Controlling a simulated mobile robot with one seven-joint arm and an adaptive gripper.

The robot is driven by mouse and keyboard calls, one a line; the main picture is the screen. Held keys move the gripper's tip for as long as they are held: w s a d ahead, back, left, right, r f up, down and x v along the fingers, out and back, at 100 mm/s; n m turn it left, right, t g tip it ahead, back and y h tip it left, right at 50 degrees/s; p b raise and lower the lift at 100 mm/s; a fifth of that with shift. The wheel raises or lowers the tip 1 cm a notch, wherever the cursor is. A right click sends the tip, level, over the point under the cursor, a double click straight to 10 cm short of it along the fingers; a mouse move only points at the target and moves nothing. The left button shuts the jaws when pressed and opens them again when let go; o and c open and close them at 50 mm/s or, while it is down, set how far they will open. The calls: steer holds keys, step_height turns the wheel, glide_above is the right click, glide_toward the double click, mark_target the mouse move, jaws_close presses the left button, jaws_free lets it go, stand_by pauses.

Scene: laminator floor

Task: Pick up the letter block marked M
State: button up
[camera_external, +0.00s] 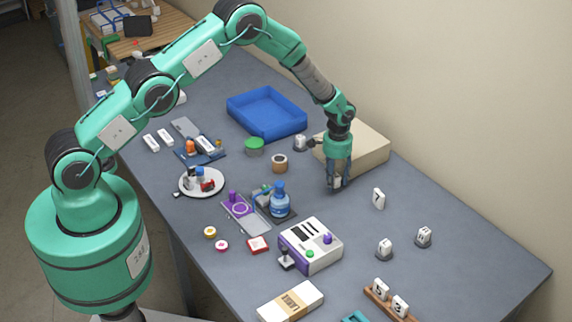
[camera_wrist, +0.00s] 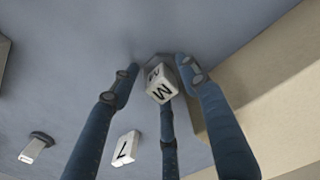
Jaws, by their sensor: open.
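The letter block marked M (camera_wrist: 160,92) is white with a dark M on one face and another dark mark on an adjoining face. A grey piece shows behind it. My gripper (camera_external: 338,178) points down over the table just in front of the beige box. Its blue fingers are open and spread around the M block in the wrist view; I cannot tell whether any finger touches it. In the external view the fingers mostly hide the block.
A white block marked 7 (camera_external: 378,198) stands to the right of my gripper; it also shows in the wrist view (camera_wrist: 125,148). The beige box (camera_external: 368,146) stands close behind, near the wall. A blue tray (camera_external: 266,112) lies farther left.

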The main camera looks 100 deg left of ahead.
mark_target(335, 176)
stand_by(0.3)
jaws_close()
steer(key=shift+r, duration=0.15)
steer(key=shift+r+b, duration=0.3)
steer(key=shift+r, duration=4.6)
